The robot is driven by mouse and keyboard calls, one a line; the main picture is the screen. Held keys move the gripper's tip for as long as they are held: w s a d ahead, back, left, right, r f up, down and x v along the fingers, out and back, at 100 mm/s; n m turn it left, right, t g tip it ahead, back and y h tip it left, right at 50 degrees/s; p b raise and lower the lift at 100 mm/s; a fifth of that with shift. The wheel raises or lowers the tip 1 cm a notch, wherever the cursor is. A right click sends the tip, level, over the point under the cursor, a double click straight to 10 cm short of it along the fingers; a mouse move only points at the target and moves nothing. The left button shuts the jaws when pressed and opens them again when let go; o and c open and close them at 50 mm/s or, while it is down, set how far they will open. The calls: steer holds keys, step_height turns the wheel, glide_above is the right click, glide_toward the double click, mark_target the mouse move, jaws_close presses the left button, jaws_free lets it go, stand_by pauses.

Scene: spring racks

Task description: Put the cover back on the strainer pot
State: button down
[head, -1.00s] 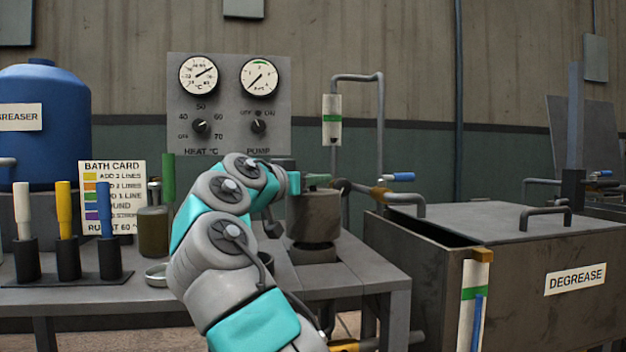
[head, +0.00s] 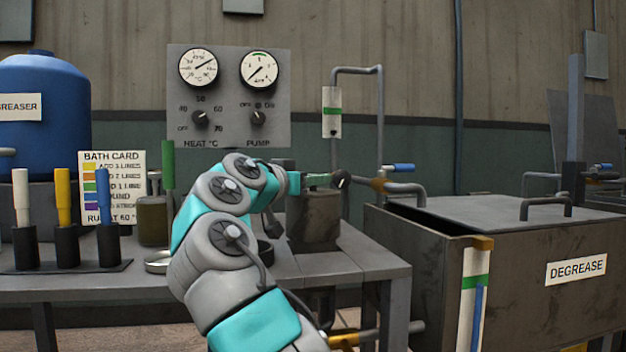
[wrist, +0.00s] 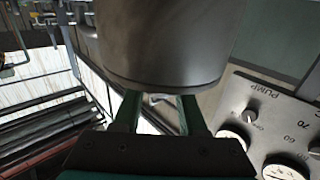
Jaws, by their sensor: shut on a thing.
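The cover (head: 316,220) is a dark grey, worn cylinder standing upright above the bench in the head view. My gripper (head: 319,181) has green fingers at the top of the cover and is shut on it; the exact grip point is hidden. In the wrist view, the cover's side and edge (wrist: 165,45) fill the upper middle, above my gripper's two fingers (wrist: 160,103). The strainer pot is hidden under the cover in the head view. I cannot tell whether the cover is fully seated.
A grey bench (head: 345,262) carries a metal dish (head: 158,262), a dark ring-like part (head: 265,250) and a rack of coloured handles (head: 65,265). A gauge panel (head: 228,100) and valved pipes stand behind. The degrease tank (head: 540,265) stands close at the right.

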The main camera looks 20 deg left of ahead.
steer(key=shift+f+b, duration=0.6)
steer(key=shift+f, duration=0.05)
steer(key=shift+c, duration=1.9)
jaws_free()
steer(key=shift+s, duration=0.1)
steer(key=v, duration=0.7)
steer(key=shift+s+b, duration=0.3)
steer(key=shift+s, duration=0.05)
steer(key=shift+a, duration=0.1)
